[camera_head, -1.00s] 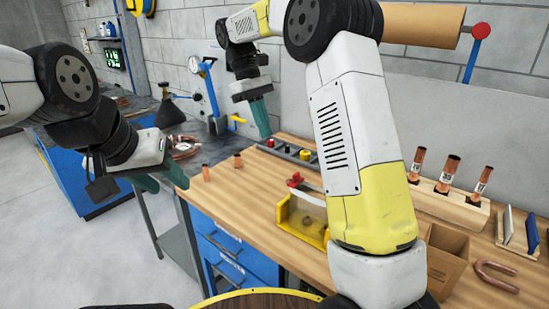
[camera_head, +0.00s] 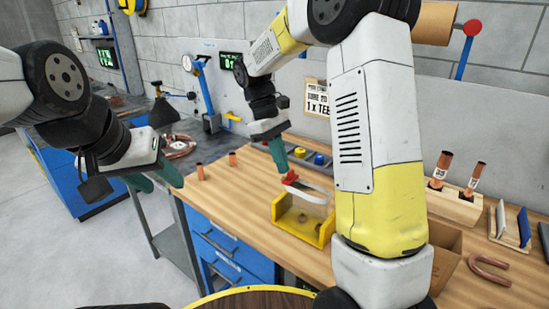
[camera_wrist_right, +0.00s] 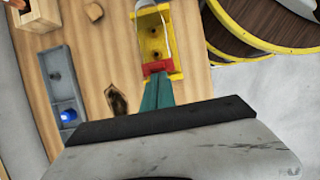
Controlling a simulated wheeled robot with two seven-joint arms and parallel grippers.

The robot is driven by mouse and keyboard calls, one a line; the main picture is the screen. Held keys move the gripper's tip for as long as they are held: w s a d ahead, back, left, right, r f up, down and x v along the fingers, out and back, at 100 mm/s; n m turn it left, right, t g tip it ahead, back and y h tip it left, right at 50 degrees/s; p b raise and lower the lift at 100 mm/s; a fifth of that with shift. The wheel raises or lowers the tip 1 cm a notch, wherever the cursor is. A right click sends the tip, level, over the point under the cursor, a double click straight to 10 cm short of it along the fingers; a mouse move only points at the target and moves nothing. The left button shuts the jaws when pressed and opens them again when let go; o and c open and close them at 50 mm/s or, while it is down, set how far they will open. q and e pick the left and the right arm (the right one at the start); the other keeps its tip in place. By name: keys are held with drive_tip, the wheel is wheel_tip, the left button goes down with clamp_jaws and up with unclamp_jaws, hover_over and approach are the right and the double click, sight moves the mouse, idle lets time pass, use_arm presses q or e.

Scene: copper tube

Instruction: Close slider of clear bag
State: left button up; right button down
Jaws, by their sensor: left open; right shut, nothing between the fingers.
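A yellow open-topped box (camera_head: 291,222) stands on the wooden bench, with a pale, partly see-through band (camera_head: 318,192) at its top that may be the clear bag. A red slider-like piece (camera_head: 290,177) sits at one end. In the right wrist view the red piece (camera_wrist_right: 158,67) lies across the yellow frame (camera_wrist_right: 175,76). My right gripper (camera_head: 281,168) is shut, its teal fingertips at the red piece; contact is unclear. In the wrist view its fingers (camera_wrist_right: 158,84) end right beside it. My left gripper (camera_head: 154,178) is open and empty, left of the bench.
Two short copper tubes (camera_head: 232,159) stand on the bench's left. A grey tray (camera_head: 318,160) with coloured parts lies behind the box. A wooden block with copper tubes (camera_head: 456,203), a cardboard box (camera_head: 445,257) and a copper bend (camera_head: 490,270) are at right.

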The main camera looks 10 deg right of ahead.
drive_tip(key=s+d, duration=0.7)
idle(0.3)
